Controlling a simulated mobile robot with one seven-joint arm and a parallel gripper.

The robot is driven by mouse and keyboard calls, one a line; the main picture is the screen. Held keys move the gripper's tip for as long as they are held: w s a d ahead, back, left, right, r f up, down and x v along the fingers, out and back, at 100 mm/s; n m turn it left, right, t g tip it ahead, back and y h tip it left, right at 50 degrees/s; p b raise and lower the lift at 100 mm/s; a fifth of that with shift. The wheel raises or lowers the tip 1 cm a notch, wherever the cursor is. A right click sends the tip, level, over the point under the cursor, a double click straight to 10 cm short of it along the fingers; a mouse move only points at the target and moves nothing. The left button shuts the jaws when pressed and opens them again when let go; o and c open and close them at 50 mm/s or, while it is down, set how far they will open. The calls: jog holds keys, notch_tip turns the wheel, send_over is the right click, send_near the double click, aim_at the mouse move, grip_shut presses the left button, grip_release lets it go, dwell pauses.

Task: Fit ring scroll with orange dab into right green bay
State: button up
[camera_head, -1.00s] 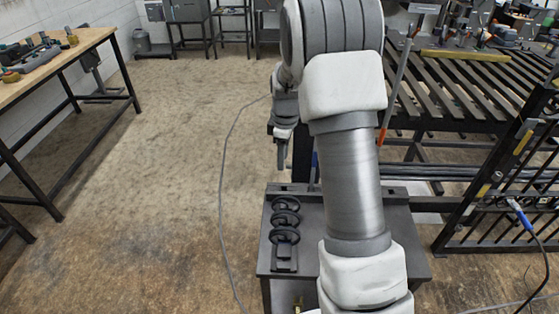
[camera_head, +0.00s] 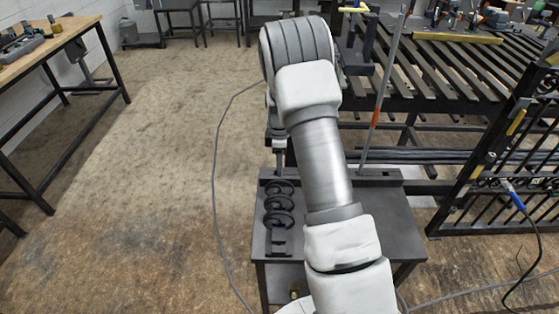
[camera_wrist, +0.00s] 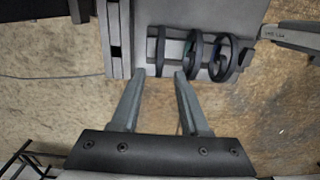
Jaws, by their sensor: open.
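Several dark ring-shaped scrolls (camera_head: 278,203) stand in a row on the left side of a small dark table (camera_head: 350,243). They also show in the wrist view, where the ring scroll nearest the left finger (camera_wrist: 160,50) is seen edge-on and the one at the right (camera_wrist: 222,57) more open. I cannot make out an orange dab on any of them. No green bay can be told in either view. My gripper (camera_wrist: 160,74) is open and empty, its fingertips beside the row's left end in the wrist view. In the head view it is partly hidden behind my arm.
A black barred frame (camera_head: 500,180) with a blue-ended cable stands at the right. A slatted bench (camera_head: 440,70) is behind the table. A wooden workbench (camera_head: 50,45) is at the far left. A cable (camera_head: 215,190) lies on the floor; the floor left of it is clear.

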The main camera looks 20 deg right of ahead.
aim_at(279, 180)
notch_tip(279, 180, down, 7)
jog(key=b, duration=0.4)
jog(key=shift+f, duration=0.2)
grip_shut()
jog(key=shift+r, duration=0.25)
dwell(1.3)
jog(key=shift+r+p, duration=0.6)
jog(key=shift+r, duration=0.65)
jog(key=shift+r, duration=0.1)
